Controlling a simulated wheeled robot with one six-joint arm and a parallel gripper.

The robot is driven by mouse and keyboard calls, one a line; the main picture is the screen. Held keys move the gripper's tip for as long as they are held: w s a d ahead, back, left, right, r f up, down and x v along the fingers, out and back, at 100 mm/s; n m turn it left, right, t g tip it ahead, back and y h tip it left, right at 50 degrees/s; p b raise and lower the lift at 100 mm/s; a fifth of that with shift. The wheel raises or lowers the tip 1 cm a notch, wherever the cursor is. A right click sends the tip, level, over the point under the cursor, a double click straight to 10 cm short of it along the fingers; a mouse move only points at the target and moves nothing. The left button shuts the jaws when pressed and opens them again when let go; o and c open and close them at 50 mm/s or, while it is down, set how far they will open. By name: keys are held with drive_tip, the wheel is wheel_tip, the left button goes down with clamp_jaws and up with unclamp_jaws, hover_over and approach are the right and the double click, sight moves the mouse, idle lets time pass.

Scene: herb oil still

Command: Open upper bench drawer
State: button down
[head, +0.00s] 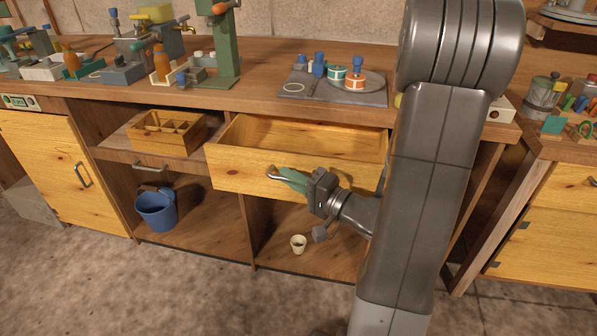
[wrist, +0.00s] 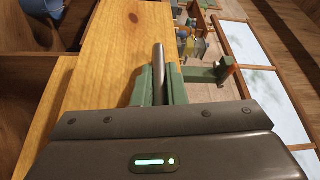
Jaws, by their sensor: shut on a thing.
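The upper bench drawer (head: 230,170) is pulled out from under the bench top and its inside looks empty. Its pale wooden front also shows in the wrist view (wrist: 110,60). The drawer's metal bar handle (head: 274,172) runs along the front and shows between my jaws in the wrist view (wrist: 159,72). My gripper (head: 290,179) with green fingers is shut on this handle, in front of the drawer. In the wrist view the two fingers (wrist: 158,88) lie on either side of the bar. My arm hides the right end of the drawer front.
An open shelf below the drawer holds a small cream cup (head: 298,244). A grey mat (head: 300,88) with tins lies on the bench top. The floor in front is clear.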

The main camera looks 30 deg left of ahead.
drive_tip(key=shift+s+d+b, duration=0.25)
drive_tip(key=shift+s, duration=0.7)
drive_tip(key=shift+s+d+b, duration=0.2)
drive_tip(key=shift+s+b, duration=0.1)
drive_tip(key=shift+s, duration=0.7)
drive_tip(key=shift+s+d+b, duration=0.25)
drive_tip(key=shift+s, duration=0.7)
drive_tip(key=c, duration=1.5)
unclamp_jaws()
drive_tip(key=shift+s+d+f, duration=0.2)
drive_tip(key=shift+s+d, duration=0.15)
drive_tip(key=shift+d, duration=1.95)
drive_tip(key=shift+s+d+f, duration=0.15)
drive_tip(key=shift+s+d, duration=0.15)
drive_tip(key=shift+d, duration=1.95)
drive_tip(key=shift+s+d+f, duration=0.2)
drive_tip(key=shift+s+d, duration=0.15)
drive_tip(key=shift+d, duration=1.95)
drive_tip(key=shift+a, duration=0.1)
drive_tip(key=shift+w+a+r, duration=0.15)
drive_tip(key=shift+w+a, duration=0.2)
drive_tip(key=shift+a, duration=1.75)
drive_tip(key=shift+w+a+r, duration=0.2)
drive_tip(key=shift+w+a, duration=0.1)
drive_tip(key=shift+a, duration=1.85)
drive_tip(key=shift+w+a+r, duration=0.15)
drive_tip(key=shift+w+a, duration=0.2)
drive_tip(key=shift+a, duration=1.75)
